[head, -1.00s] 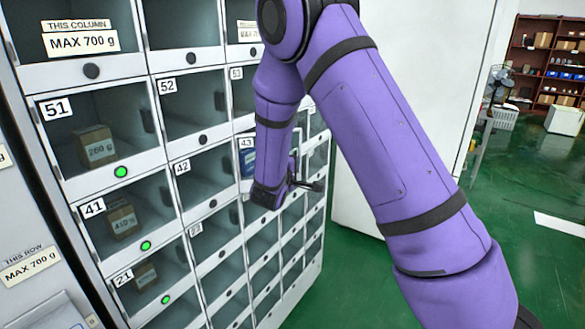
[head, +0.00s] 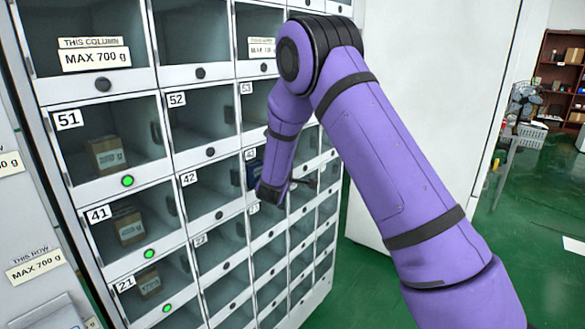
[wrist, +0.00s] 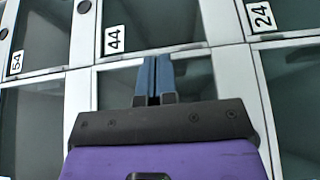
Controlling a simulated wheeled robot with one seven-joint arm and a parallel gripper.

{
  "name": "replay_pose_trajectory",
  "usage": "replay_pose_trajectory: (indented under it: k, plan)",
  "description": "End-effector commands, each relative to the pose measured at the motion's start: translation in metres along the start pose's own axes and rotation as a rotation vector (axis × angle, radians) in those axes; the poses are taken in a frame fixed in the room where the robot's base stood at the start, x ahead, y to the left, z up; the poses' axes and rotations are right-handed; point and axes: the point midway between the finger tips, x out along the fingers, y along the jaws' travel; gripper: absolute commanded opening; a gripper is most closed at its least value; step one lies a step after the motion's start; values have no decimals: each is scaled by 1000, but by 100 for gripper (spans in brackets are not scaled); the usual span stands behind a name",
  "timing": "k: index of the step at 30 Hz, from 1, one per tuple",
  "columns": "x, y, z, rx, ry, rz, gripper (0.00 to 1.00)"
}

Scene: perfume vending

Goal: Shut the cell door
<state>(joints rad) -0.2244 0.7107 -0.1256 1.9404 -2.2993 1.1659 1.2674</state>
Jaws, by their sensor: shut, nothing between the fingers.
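The cell marked 43 (head: 252,168), with a dark blue item inside, is in the locker wall behind my wrist in the head view. My arm hides much of it. No door panel visibly stands out from it now, but I cannot tell whether its door is fully shut. My gripper (head: 310,184) is in front of the wall just right of this cell. In the wrist view my gripper (wrist: 155,62) has its two blue fingers shut together and empty, near the frame bar between the cell marked 44 (wrist: 160,22) and the cell below it in the picture.
Cells 51 (head: 70,120), 41 (head: 98,214) and 21 (head: 125,284) hold brown boxes and show green lights. A large white panel (head: 430,110) stands right of the locker. Green floor (head: 400,300) is open at the right.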

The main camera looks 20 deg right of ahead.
Motion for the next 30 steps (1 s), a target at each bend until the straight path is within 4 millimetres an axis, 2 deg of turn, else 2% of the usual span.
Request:
replay_pose_trajectory:
  k: [12, 30]
  plan:
    - [8, 1, -14, 2, 88, 2, 0]
    - [4, 2, -22, 5, 96, 3, 0]
